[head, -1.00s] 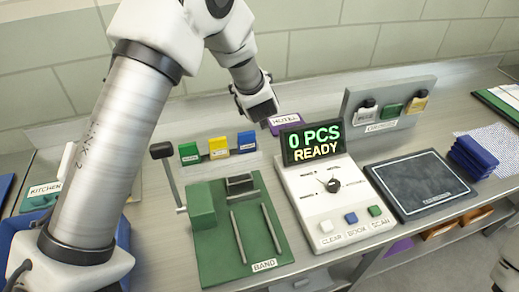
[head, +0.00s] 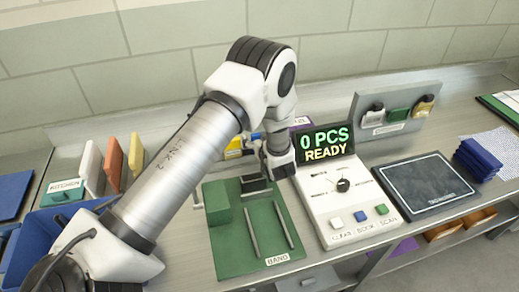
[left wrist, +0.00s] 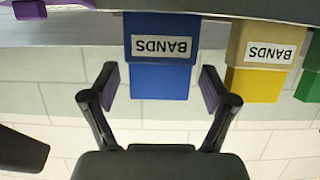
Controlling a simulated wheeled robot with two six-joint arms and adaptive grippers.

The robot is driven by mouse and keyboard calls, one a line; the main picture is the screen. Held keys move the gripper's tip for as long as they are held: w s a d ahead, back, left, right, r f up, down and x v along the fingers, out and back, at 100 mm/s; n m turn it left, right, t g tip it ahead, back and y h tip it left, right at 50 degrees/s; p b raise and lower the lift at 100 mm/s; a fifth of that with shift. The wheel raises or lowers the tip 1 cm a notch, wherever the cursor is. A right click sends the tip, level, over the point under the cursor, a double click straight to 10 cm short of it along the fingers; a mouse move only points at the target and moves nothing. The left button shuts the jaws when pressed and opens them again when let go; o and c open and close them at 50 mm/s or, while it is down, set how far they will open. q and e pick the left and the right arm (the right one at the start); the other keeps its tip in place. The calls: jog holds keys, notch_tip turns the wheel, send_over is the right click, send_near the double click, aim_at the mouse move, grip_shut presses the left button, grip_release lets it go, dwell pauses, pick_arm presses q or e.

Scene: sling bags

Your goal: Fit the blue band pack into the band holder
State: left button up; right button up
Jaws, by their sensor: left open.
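The blue band pack (left wrist: 160,82) shows in the left wrist view, where its BANDS label is upside down. In the head view only a bit of blue (head: 256,136) shows beside my arm. My left gripper (head: 278,160) is above the back of the green BAND fixture. In the wrist view the open left gripper (left wrist: 159,76) has a finger on each side of the blue pack, with gaps and no clear contact. The green fixture (head: 228,255) has a dark grey block (head: 256,186), which may be the band holder, and two rails. My right gripper is out of view.
A yellow pack (left wrist: 257,75) and a green pack (left wrist: 312,75) stand beside the blue one. The console (head: 335,205) reading "0 PCS READY" stands close right of the gripper. A dark pad (head: 418,187) lies farther right. A blue bin (head: 40,232) is at left.

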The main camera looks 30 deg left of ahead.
pick_arm(q)
jog(key=shift+w, duration=0.15)
jog(key=c, duration=1.1)
jog(key=shift+s+r, duration=0.15)
jog(key=shift+s, duration=0.05)
jog(key=shift+c, duration=0.9)
jog(key=shift+w, duration=0.1)
